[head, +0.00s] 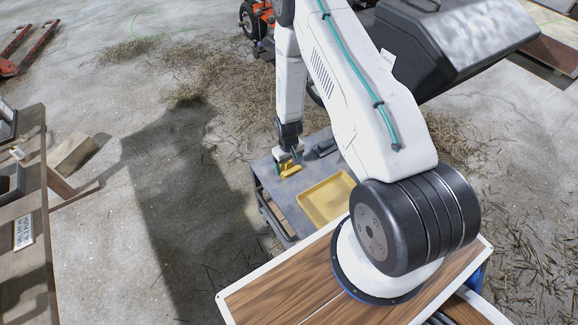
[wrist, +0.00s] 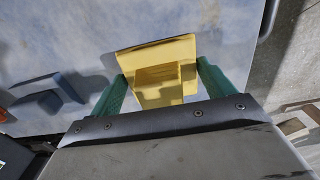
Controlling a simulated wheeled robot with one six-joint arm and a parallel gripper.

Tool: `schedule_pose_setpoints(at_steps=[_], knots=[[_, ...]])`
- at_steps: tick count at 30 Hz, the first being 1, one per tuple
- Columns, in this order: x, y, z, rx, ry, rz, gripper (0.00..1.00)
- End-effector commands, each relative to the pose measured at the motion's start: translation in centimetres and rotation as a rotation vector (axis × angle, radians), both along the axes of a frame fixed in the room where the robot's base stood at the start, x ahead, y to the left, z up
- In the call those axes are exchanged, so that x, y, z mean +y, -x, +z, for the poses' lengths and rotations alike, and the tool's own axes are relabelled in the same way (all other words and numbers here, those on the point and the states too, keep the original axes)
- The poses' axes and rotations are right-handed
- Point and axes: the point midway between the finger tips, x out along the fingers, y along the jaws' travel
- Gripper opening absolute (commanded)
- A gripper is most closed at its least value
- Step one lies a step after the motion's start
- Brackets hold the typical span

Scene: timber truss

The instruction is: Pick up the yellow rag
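The yellow rag (head: 291,170) lies on the grey table top (head: 282,195), near its left side in the head view. In the wrist view the yellow rag (wrist: 158,72) looks like a folded shape with a raised middle. My gripper (head: 289,156) is right above the rag, pointing down. In the wrist view the green fingers of my gripper (wrist: 160,75) are wide apart, one on each side of the rag. They look open, with no clear grip on it. Whether the fingertips touch the rag's edges is hard to tell.
A shallow yellow tray (head: 327,199) lies on the same table, close to the rag. A dark blue-grey object (head: 325,147) sits behind it; blue-grey blocks (wrist: 55,92) show at left in the wrist view. A wooden bench (head: 30,250) stands at far left.

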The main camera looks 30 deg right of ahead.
Motion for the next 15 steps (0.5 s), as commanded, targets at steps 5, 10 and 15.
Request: schedule_pose_setpoints(at_steps=[5,10,15], knots=[[0.0,0.0,0.0,0.000,0.000,0.000,0.58],[0.0,0.0,0.1,0.000,0.000,0.000,0.58],[0.0,-0.1,1.1,-0.001,0.000,0.000,0.58]])
